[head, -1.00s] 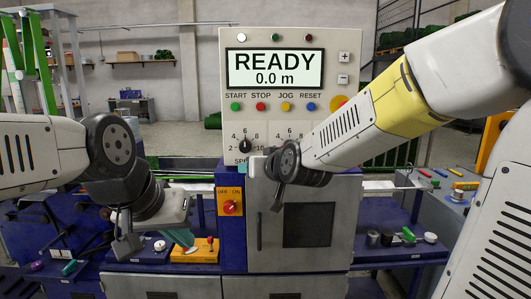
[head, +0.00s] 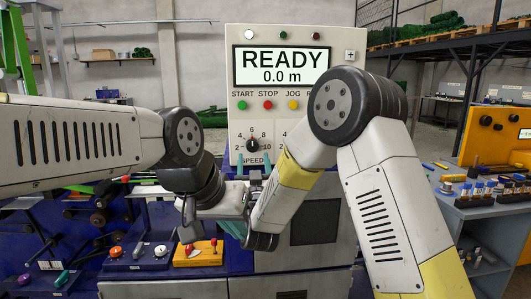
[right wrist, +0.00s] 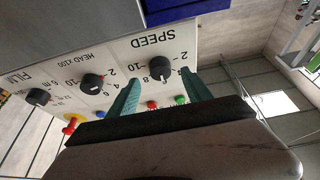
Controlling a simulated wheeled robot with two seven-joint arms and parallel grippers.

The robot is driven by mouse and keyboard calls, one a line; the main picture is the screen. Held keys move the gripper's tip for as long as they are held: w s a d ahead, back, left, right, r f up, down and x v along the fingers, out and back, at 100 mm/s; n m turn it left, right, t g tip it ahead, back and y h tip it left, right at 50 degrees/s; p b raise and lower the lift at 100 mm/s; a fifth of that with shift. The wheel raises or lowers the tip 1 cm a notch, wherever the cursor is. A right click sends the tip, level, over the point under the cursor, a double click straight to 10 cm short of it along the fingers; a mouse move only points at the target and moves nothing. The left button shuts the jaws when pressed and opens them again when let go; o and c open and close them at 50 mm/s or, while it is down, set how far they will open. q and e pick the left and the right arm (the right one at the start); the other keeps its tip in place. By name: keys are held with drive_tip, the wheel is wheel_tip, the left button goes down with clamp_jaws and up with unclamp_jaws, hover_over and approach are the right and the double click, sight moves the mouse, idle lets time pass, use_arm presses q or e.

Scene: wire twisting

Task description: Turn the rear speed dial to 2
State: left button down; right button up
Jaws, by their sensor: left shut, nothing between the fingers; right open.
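The black SPEED dial (head: 252,145) is on the front of the light grey panel (head: 240,120), below the START and STOP buttons. It also shows in the right wrist view (right wrist: 162,67), upside down, and its pointer appears to be near 6. My right gripper (head: 253,164) is open, its teal fingers just below the dial in the head view. In the right wrist view its fingertips (right wrist: 160,77) lie on either side of the dial; contact cannot be told. My left gripper (head: 232,228) is shut and empty, lower down, close to my right arm's wrist.
The display (head: 282,66) reads READY, 0.0 m. In the right wrist view, the HEAD dial (right wrist: 92,84) and FILM dial (right wrist: 38,97) sit beside SPEED. My right arm covers the panel's right part in the head view. An orange console (head: 495,120) stands at the right.

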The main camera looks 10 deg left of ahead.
sight(253, 149)
drive_tip(key=shift+x, duration=2.25)
clamp_jaws()
